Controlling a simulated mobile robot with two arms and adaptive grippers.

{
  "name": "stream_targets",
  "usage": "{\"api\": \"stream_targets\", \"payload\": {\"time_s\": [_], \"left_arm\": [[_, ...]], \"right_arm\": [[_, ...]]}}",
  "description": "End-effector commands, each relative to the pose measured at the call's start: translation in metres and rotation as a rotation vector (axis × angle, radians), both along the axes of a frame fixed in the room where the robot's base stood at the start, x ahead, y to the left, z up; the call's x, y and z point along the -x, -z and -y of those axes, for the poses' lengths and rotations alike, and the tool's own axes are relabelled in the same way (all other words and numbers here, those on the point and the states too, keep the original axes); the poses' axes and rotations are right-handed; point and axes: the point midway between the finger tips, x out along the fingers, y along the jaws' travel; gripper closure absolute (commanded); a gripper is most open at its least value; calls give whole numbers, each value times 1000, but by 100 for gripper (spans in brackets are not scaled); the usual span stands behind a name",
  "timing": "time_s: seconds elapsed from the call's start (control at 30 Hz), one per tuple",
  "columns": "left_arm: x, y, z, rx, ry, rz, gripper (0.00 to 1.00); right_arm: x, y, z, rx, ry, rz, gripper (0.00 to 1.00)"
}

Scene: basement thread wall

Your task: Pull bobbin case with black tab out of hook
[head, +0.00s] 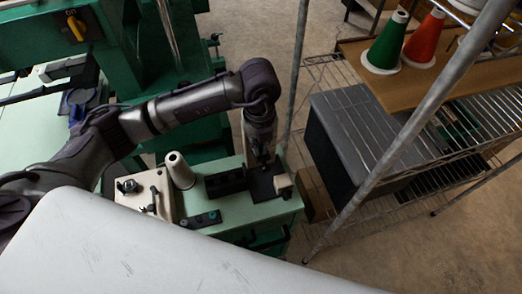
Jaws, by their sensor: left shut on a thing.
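My left gripper (262,158) points down over the right end of the pale green machine bench, just above a dark base plate (262,189). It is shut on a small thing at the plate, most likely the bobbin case. The bobbin case, its black tab and the hook are too small or too covered by the fingers to make out. I cannot tell whether the case is still seated in the hook. My right gripper is not in view.
A cream thread cone (179,170) and a beige plate with knobs (138,194) stand left of the gripper. A small white block (282,184) is close on its right. A metal shelf post (425,110), a grey box (365,135) and green (387,45) and red (425,40) cones are to the right.

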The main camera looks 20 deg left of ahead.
Motion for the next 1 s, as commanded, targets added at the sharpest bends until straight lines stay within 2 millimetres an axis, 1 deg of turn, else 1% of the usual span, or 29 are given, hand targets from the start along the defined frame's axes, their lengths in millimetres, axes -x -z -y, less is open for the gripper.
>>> {"api": "stream_targets", "payload": {"time_s": [0.03,0.2,0.63,1.0], "left_arm": [[-1,-8,0,1,-1,3,100],[-1,-21,0,2,0,3,100],[0,-23,0,1,0,2,100],[-1,-41,0,0,0,2,100]], "right_arm": [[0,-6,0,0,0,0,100],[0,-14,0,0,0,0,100],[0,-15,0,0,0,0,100],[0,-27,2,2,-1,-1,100]]}}
